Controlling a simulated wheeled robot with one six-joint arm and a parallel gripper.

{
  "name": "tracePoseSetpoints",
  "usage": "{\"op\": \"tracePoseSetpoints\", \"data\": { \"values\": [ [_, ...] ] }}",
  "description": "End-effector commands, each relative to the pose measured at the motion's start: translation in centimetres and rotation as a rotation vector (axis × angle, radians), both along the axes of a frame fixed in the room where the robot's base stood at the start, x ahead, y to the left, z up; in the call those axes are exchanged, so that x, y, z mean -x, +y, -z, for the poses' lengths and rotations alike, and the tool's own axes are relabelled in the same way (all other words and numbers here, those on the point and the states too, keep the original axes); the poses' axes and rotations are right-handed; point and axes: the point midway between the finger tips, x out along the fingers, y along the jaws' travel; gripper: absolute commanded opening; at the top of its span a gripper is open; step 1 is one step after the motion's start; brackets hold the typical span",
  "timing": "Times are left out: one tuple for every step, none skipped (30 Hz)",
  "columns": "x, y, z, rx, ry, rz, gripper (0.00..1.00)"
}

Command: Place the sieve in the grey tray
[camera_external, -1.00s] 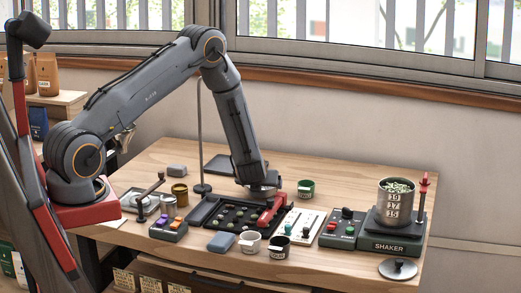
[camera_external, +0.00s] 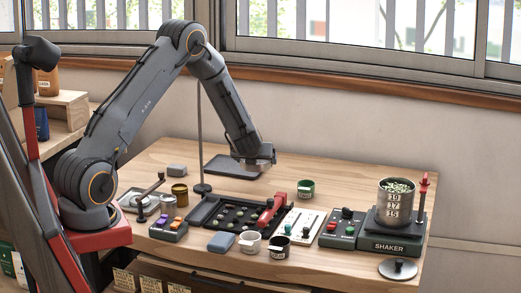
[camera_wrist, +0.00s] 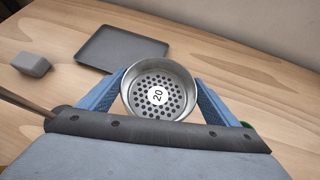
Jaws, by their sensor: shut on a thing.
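The sieve (camera_wrist: 160,84) is a round metal pan with a perforated floor and a label reading 20. In the wrist view it sits between the two blue fingers of my gripper (camera_wrist: 160,92), which is shut on its outer wall. The grey tray (camera_wrist: 122,48) is a flat dark rectangle with a low rim, empty, beyond the sieve and to its left. In the external view my gripper (camera_external: 262,158) is above the table by the right side of the tray (camera_external: 222,168). The sieve is hard to tell from the gripper there.
A grey block (camera_wrist: 30,64) lies left of the tray. A thin stand (camera_external: 201,187) rises beside the tray. A black board (camera_external: 237,217) with a red lever, a green cup (camera_external: 305,189) and a shaker (camera_external: 390,244) with stacked sieves stand nearer the front and right.

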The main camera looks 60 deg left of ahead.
Motion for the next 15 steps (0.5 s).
{"op": "tracePoseSetpoints", "data": {
  "values": [
    [-0.3,1.5,0.9,-0.001,-0.004,-0.007,0.57],
    [-0.4,2.2,1.2,0.001,-0.004,-0.006,0.57],
    [-0.5,3.2,1.5,0.0,-0.004,-0.009,0.57],
    [-0.6,3.9,1.6,0.002,-0.005,-0.008,0.57],
    [-0.6,4.6,1.8,0.002,-0.004,-0.009,0.57],
    [-0.6,5.5,2.1,0.001,-0.004,-0.01,0.57],
    [-0.7,6.2,2.3,0.003,-0.004,-0.01,0.57],
    [-0.7,6.9,2.4,0.002,-0.004,-0.011,0.57],
    [-0.7,7.7,2.6,0.001,-0.004,-0.01,0.57],
    [-0.7,8.3,2.8,0.002,-0.004,-0.011,0.57],
    [-0.6,9.0,2.9,0.001,-0.005,-0.011,0.57],
    [-0.6,9.8,3.0,0.0,-0.006,-0.011,0.57],
    [-0.6,10.4,3.2,0.0,-0.005,-0.01,0.57],
    [-0.5,10.9,3.3,0.0,-0.005,-0.011,0.57],
    [-0.5,11.7,3.4,-0.002,-0.005,-0.011,0.57]
  ]
}}
